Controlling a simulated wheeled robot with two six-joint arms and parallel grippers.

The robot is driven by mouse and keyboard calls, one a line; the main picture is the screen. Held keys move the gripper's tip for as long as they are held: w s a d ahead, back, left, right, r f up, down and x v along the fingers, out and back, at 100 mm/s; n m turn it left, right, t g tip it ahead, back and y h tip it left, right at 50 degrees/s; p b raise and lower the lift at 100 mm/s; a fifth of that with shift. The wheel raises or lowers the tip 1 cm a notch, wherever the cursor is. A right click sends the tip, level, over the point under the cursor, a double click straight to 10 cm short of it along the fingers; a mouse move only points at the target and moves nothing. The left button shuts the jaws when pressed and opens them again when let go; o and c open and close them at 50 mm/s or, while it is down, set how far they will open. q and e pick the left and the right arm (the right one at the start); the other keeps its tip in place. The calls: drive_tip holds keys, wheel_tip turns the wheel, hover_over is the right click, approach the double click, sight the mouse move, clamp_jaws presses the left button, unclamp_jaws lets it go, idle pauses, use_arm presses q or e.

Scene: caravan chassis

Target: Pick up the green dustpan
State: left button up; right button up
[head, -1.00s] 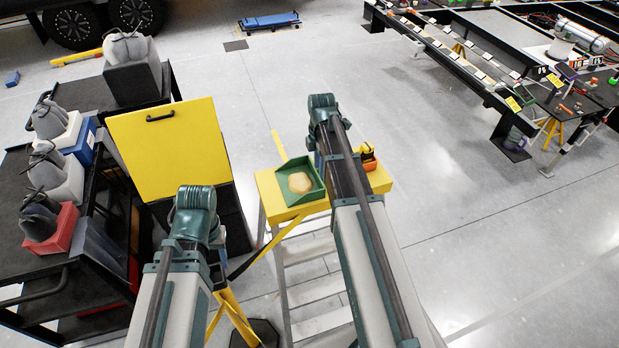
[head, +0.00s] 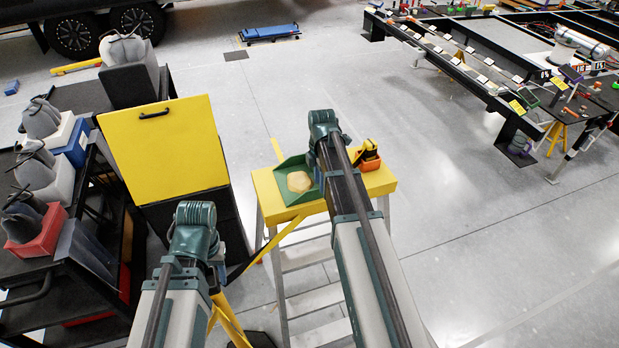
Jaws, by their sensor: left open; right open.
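The green dustpan (head: 284,195) lies on the yellow top of a stepladder (head: 381,183), in the middle of the head view. It is a shallow tray with a tan rounded lump (head: 299,182) in it. My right arm passes just right of the dustpan and covers part of the ladder top; the dustpan's right edge is close to or behind it. My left arm stands to the lower left, apart from the dustpan. Both arms show only their upper links and teal joints. Neither gripper's fingers can be seen, and no contact with the dustpan shows.
An orange and black item (head: 367,158) sits on the ladder top, right of my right arm. A black chassis frame (head: 470,75) stands upper right.

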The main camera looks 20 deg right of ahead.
sight(320, 197)
drive_tip(key=f+b, duration=0.4)
drive_tip(key=shift+d+f, duration=0.2)
drive_tip(key=shift+f, duration=0.2)
drive_tip(key=shift+r, duration=0.1)
clamp_jaws()
idle(0.9)
